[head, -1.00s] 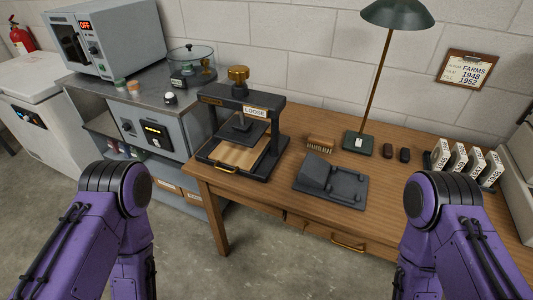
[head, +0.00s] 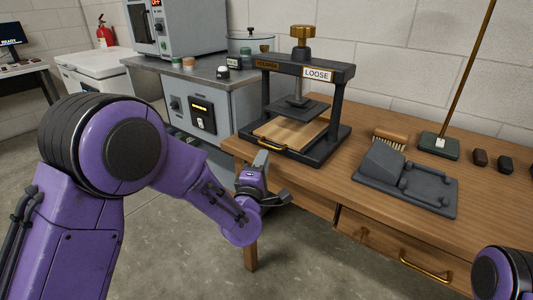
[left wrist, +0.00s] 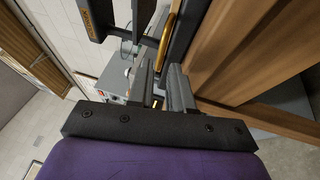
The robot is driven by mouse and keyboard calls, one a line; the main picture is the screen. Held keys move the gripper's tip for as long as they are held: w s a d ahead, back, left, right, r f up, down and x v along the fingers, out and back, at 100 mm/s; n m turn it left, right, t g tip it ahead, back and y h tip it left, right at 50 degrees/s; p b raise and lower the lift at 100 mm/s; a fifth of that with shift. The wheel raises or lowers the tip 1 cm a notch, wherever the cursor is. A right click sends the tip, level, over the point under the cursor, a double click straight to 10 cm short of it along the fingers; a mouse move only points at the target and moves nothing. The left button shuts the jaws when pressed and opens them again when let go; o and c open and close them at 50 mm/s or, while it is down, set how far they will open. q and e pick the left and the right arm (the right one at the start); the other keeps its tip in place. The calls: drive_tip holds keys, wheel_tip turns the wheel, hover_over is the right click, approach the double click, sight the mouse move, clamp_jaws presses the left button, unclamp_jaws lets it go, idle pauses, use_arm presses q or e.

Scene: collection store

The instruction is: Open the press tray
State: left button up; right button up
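The black press (head: 342,90) stands on the wooden table's left end, with a brass knob on top and a "LOOSE" label. Its tray (head: 268,131), with a light wooden bed, lies in the base below the raised plate. The tray's brass handle (head: 269,143) is at its front edge; it also shows in the left wrist view (left wrist: 166,38). My left gripper (head: 266,176) is just in front of and below the handle, apart from it. In the left wrist view its two fingers (left wrist: 163,80) stand apart with nothing between them. My right gripper is out of view.
The table's front edge (head: 315,194) is close to my left gripper. A grey cradle (head: 405,180), a brush (head: 390,140) and a lamp base (head: 438,146) stand right of the press. A grey cabinet (head: 170,82) stands left. Drawers with brass handles are below the tabletop.

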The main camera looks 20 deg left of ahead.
sight(268, 146)
use_arm(q)
drive_tip(key=w, duration=0.5)
drive_tip(key=shift+w+a+r, duration=0.2)
drive_tip(key=shift+w+r, duration=0.1)
drive_tip(key=shift+r, duration=0.1)
clamp_jaws()
idle(1.0)
